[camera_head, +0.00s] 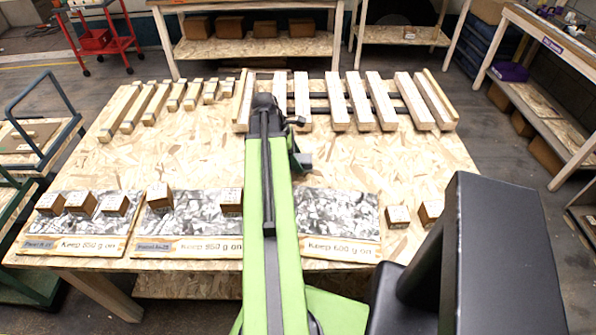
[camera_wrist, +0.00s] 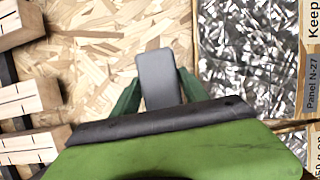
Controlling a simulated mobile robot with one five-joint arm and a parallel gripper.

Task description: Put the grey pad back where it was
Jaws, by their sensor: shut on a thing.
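The grey pad (camera_wrist: 158,79) is a small dark-grey rounded rectangle in the wrist view, held between the two green fingers of my gripper (camera_wrist: 155,92). Chipboard tabletop shows around and beneath it; I cannot tell how high the pad is above it. In the head view my gripper (camera_head: 297,152) is over the middle of the table, between the wooden slats and the printed panels, with the grey pad (camera_head: 304,160) small at its tip. My green arm hides part of the table there.
Wooden slats (camera_head: 338,100) lie on dark rails at the back, with shorter slats (camera_head: 156,103) further left. Printed panels (camera_head: 338,217) labelled "Keep ... g on" line the front edge; wooden blocks (camera_head: 159,196) stand on some. Two blocks (camera_head: 398,216) stand front right. Bare chipboard (camera_head: 400,160) lies right of my gripper.

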